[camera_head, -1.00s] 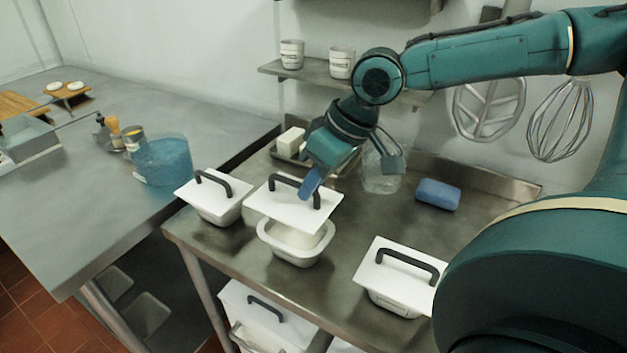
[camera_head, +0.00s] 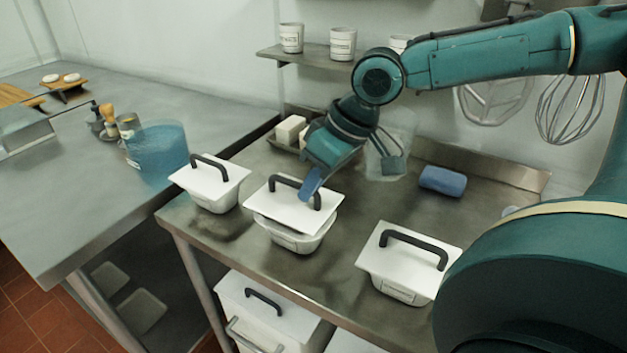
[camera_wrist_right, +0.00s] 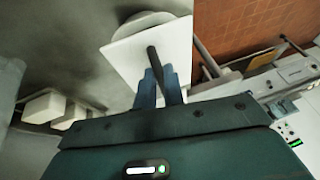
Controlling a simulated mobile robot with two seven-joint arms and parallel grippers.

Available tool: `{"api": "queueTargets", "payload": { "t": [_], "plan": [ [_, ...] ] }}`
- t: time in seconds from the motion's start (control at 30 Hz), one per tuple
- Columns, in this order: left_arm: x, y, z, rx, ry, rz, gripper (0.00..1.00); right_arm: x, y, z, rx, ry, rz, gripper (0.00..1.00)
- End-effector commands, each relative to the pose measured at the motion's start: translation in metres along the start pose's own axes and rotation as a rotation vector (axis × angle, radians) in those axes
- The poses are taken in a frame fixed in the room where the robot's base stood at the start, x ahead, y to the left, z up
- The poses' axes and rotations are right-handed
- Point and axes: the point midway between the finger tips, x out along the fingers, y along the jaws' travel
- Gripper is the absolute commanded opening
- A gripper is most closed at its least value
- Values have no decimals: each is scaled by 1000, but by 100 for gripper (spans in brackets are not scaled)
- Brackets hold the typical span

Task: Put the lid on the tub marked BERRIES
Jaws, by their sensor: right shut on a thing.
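My right gripper (camera_head: 312,184) is shut on the dark handle of a white lid (camera_head: 278,211), which also shows in the right wrist view (camera_wrist_right: 130,58). The lid lies over the middle white tub (camera_head: 297,243), on it or just above it. Part of the tub's rim sticks out past the lid at the front, and in the right wrist view the tub (camera_wrist_right: 146,22) shows beyond the lid's edge. The lid looks slightly askew. The tub's label is too small to read. My left gripper is not in view.
Lidded white tubs stand to the left (camera_head: 210,187) and right (camera_head: 408,268) of the middle one. A blue sponge (camera_head: 442,180), a clear container (camera_head: 392,150) and a tray with white blocks (camera_head: 290,130) are behind. A blue tub (camera_head: 157,152) stands on the left counter.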

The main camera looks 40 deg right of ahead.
Motion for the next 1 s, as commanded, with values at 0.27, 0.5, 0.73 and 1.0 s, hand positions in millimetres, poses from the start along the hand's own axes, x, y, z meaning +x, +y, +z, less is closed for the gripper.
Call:
{"api": "queueTargets", "payload": {
  "t": [0.27, 0.5, 0.73, 1.0],
  "plan": [
    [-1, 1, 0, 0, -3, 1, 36, 3, 0, 1, -4, 0, 8, 0],
    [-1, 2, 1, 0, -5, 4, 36, 4, 0, 2, -4, -1, 8, 0],
    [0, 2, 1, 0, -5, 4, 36, 9, 1, 4, -4, -2, 7, 0],
    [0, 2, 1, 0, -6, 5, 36, 12, 2, 5, -5, 0, 8, 0]
  ]
}}
